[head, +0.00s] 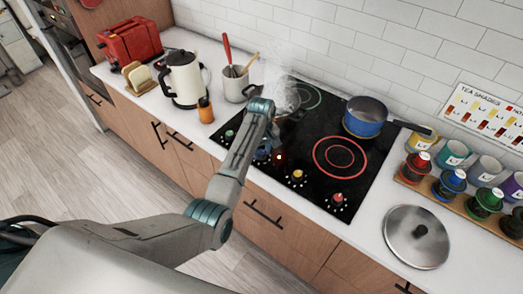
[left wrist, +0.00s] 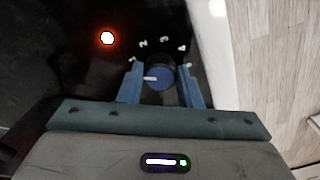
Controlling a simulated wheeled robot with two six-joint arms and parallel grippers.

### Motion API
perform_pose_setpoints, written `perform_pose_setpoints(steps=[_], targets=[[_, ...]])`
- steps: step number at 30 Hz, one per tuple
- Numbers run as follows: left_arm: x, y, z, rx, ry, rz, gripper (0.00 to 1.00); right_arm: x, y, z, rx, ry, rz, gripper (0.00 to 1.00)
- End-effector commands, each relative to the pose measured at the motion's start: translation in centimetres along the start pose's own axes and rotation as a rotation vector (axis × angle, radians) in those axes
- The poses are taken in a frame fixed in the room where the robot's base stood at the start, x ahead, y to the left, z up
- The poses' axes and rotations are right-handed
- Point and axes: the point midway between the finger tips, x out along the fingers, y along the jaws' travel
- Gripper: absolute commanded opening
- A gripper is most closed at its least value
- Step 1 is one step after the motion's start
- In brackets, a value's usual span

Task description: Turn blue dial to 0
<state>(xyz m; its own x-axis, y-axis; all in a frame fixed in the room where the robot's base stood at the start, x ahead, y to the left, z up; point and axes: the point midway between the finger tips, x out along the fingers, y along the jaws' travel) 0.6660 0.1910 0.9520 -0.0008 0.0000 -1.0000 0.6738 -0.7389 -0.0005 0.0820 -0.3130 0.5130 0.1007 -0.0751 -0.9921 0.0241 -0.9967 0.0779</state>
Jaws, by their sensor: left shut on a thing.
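The blue dial (left wrist: 161,79) sits between the two fingers of my left gripper (left wrist: 161,84) in the left wrist view. The gripper is shut on it. The dial's white pointer line points left in that view, below the lowest visible white number mark. Several number marks curve around the dial's top; a 0 cannot be made out. In the head view my left gripper (head: 268,147) is at the cooktop's front edge, and the arm mostly hides the dial. My right gripper is not in view.
The black cooktop (head: 300,135) has green (head: 229,134), yellow (head: 297,176) and red (head: 338,198) dials. A red light (head: 279,157) glows beside my gripper. A blue pot (head: 366,120) stands at back right; a lid (head: 417,240) lies right. A kettle (head: 188,80) stands left.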

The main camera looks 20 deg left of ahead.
Motion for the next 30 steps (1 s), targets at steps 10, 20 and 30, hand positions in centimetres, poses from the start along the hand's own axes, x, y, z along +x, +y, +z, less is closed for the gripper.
perform_pose_setpoints(steps=[10, 20, 30], targets=[[-0.16, 0.06, -0.11, -0.291, 0.003, 0.003, 0.09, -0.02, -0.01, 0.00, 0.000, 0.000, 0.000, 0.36], [-0.16, 0.06, -0.11, -0.454, 0.003, 0.003, 0.09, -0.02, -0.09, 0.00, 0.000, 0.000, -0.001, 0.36], [-0.17, 0.07, -0.11, -0.500, 0.003, 0.003, 0.09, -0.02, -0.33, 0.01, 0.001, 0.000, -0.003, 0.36]])
